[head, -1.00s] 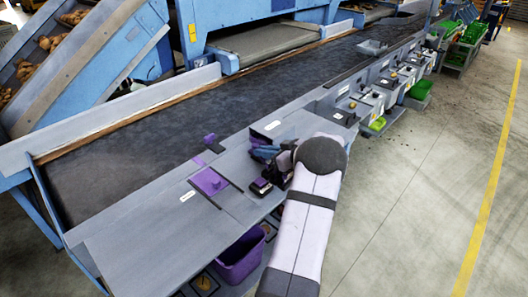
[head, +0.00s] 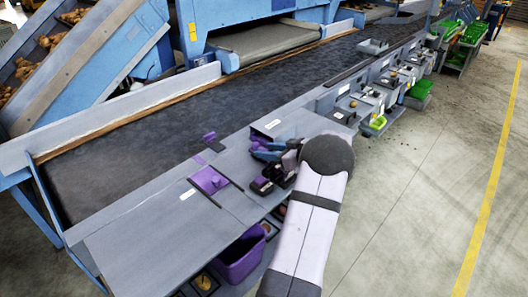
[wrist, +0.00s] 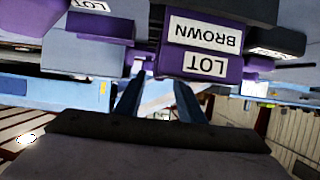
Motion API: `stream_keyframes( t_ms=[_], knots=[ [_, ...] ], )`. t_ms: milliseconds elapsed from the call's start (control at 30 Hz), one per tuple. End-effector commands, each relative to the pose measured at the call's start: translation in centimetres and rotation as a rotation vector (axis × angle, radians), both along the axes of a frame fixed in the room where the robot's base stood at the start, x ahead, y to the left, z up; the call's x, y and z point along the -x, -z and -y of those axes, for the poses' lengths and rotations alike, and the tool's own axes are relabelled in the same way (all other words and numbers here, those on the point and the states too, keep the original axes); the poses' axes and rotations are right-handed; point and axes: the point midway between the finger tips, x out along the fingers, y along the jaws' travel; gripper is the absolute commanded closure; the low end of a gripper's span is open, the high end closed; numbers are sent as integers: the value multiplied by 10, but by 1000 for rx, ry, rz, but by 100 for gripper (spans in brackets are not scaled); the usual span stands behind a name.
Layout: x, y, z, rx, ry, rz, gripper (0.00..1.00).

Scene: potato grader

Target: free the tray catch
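My gripper (head: 262,150) is at the front edge of the grey bench in the head view, its blue fingers partly hidden by my wrist. In the wrist view its two dark blue fingers (wrist: 160,88) stand apart with a gap between them, and nothing shows clearly held. A black and purple block (wrist: 205,66) with upside-down labels "LOT" and "BROWN" lies just past the fingertips. Small black and purple blocks (head: 262,186) sit beside my gripper in the head view. I cannot tell which part is the tray catch, or whether a finger touches anything.
A purple plate with a knob (head: 209,180) and a small purple flap (head: 210,138) are on the bench (head: 125,238) to the left. A purple bin (head: 242,256) hangs below. The dark conveyor belt (head: 150,140) runs behind. The floor (head: 400,230) at right is clear.

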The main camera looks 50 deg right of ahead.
Motion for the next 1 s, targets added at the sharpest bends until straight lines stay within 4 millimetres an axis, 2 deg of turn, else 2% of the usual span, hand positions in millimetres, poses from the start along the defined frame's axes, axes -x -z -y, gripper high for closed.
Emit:
stream_keyframes(
  t_ms=[200,400,700,800,1000],
  knots=[
    [29,-10,2,0,1,1,65],
    [43,-17,1,-3,-1,1,65],
    [46,-19,1,-2,-2,0,65],
    [46,-19,1,-2,-2,0,70],
    [31,-24,-1,29,15,-1,70]
  ],
)
